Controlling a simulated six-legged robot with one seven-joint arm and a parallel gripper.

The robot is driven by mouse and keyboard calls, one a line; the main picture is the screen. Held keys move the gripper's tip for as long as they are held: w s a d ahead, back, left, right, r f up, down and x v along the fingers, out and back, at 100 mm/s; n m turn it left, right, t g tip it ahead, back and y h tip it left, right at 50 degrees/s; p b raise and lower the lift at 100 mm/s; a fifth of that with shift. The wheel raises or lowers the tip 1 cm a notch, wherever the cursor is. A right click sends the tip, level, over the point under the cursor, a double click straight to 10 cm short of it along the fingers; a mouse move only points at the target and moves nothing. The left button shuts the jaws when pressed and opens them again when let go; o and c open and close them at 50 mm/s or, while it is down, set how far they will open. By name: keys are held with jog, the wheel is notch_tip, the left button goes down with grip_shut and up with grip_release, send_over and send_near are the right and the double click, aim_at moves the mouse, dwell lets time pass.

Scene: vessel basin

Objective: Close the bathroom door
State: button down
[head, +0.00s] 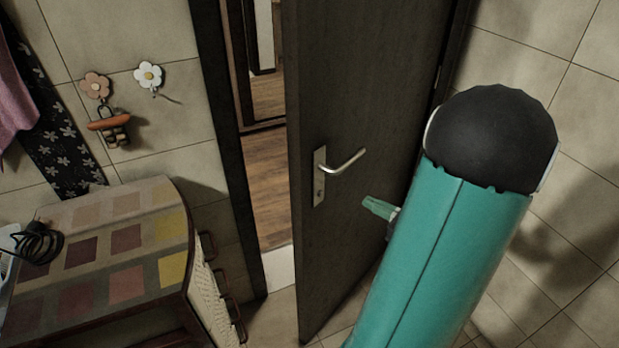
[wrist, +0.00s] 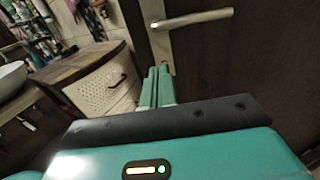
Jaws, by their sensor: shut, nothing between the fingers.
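The dark bathroom door (head: 350,110) stands partly open in the head view, with a gap at its left edge. Its silver lever handle (head: 345,163) sits on a plate near that edge. The handle also shows at the top of the wrist view (wrist: 192,18). My gripper (head: 378,208) is below and right of the handle in the head view, close to the door face; my own arm hides part of it. In the wrist view my gripper (wrist: 157,72) has its green fingers together and empty, just below the handle plate. Contact with the door cannot be told.
The dark door frame (head: 225,110) stands left of the gap, with a wood floor (head: 267,190) beyond. A cabinet with a patterned top (head: 110,250) stands at the left, near the opening. Flower hooks (head: 148,75) are on the tiled wall. Tiled wall (head: 590,150) lies close at the right.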

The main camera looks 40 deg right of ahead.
send_near(321, 173)
jog(key=shift+m, duration=0.3)
jog(key=w, duration=0.3)
jog(key=w+a, duration=0.1)
jog(key=w, duration=0.2)
jog(key=shift+w+a+f, duration=0.1)
jog(key=shift+w+a, duration=0.05)
jog(key=shift+w, duration=0.25)
